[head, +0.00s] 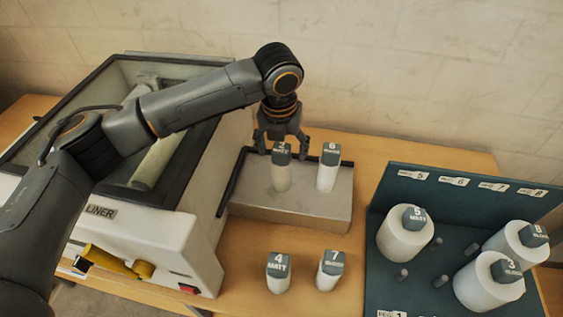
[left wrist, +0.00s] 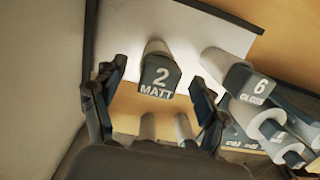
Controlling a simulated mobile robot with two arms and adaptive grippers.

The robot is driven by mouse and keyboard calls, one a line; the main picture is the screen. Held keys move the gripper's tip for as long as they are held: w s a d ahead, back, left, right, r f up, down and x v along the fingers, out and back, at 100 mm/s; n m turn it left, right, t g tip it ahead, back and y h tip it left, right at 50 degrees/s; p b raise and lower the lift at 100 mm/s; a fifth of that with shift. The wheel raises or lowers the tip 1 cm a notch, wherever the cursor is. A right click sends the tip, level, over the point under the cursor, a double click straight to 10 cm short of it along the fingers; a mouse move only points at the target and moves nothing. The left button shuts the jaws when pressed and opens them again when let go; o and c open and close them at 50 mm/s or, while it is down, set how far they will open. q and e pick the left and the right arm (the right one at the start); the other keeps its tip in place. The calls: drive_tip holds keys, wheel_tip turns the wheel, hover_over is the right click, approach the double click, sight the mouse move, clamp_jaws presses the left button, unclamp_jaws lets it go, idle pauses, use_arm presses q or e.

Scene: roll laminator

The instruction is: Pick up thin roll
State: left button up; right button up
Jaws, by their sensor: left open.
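Two thin white rolls with dark caps stand upright on a grey block (head: 309,208). The left one is marked 2 MATT (head: 282,172) and the right one 6 GLOSS (head: 328,171). Two more thin rolls, 4 MATT (head: 278,274) and 7 (head: 330,272), stand on the table in front. In the left wrist view roll 2 (left wrist: 159,80) appears between the spread fingers (left wrist: 155,100), apart from both, with roll 6 (left wrist: 243,82) just outside the right finger. My right gripper is not in view.
A laminator (head: 150,235) with a glass-lidded top stands at the left, close to the block. A dark green rack (head: 385,270) at the right holds thick rolls 5 (head: 405,237), 8 (head: 515,248) and 3 (head: 489,283), plus short pegs. A wall is behind the wooden table.

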use_arm(q)
drive_tip(key=f, duration=0.1)
drive_tip(key=f+p, duration=0.1)
drive_tip(key=f, duration=0.1)
drive_tip(key=shift+w+f, duration=0.2)
drive_tip(key=shift+w, duration=0.05)
drive_tip(key=shift+w+f, duration=0.15)
drive_tip(key=shift+f, duration=0.2)
drive_tip(key=c, duration=1.2)
drive_tip(key=shift+r, duration=0.1)
drive_tip(key=shift+c, duration=0.2)
